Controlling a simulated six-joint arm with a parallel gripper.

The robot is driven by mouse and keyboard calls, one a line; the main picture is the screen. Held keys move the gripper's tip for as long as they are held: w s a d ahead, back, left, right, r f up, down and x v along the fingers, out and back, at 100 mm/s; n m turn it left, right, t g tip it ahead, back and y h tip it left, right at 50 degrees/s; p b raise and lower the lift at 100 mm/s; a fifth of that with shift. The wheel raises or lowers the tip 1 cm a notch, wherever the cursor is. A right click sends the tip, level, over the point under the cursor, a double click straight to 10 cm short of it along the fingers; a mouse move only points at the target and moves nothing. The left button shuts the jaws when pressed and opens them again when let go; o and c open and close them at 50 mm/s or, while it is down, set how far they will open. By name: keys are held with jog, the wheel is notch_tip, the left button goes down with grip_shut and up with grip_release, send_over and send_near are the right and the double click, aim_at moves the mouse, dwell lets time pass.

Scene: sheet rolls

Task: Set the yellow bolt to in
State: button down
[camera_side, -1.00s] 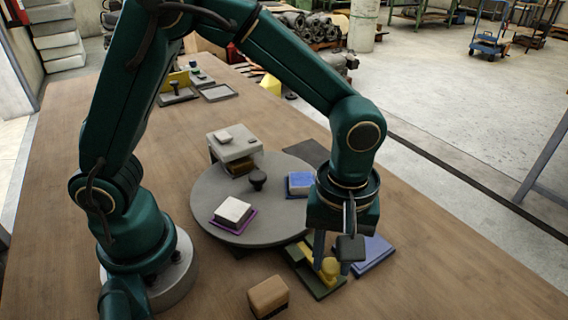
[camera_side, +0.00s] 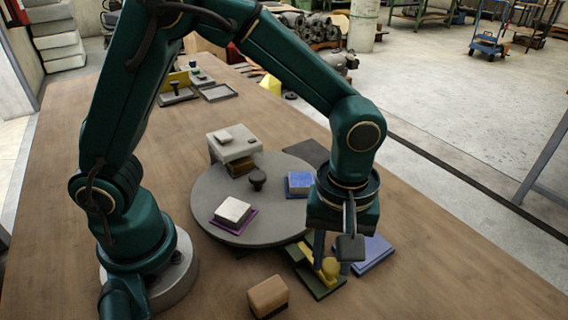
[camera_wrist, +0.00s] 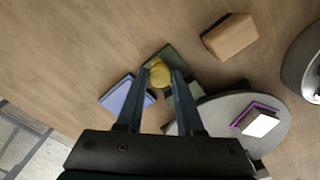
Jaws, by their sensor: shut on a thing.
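The yellow bolt (camera_side: 331,266) has a round knob and sits on a dark green base plate (camera_side: 325,287) at the front edge of the round grey turntable. In the wrist view the yellow knob (camera_wrist: 160,75) lies between the fingertips. My gripper (camera_side: 333,262) points down over the bolt and is shut on its knob, one finger on each side. The wrist view shows both fingers of my gripper (camera_wrist: 161,78) reaching to the knob. Part of the bolt's bar is hidden by a finger in the side view.
A blue pad (camera_side: 374,252) lies close to the right of the bolt's plate. The grey turntable (camera_side: 207,193) carries a white block (camera_side: 232,210) on a purple pad, a blue block (camera_side: 299,182) and a black knob (camera_side: 258,178). A tan block (camera_side: 268,296) stands at the front.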

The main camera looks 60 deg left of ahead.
jog(key=shift+a, duration=1.65)
jog(key=c, duration=0.5)
grip_release()
jog(key=shift+r, duration=0.1)
jog(key=shift+r, duration=2.5)
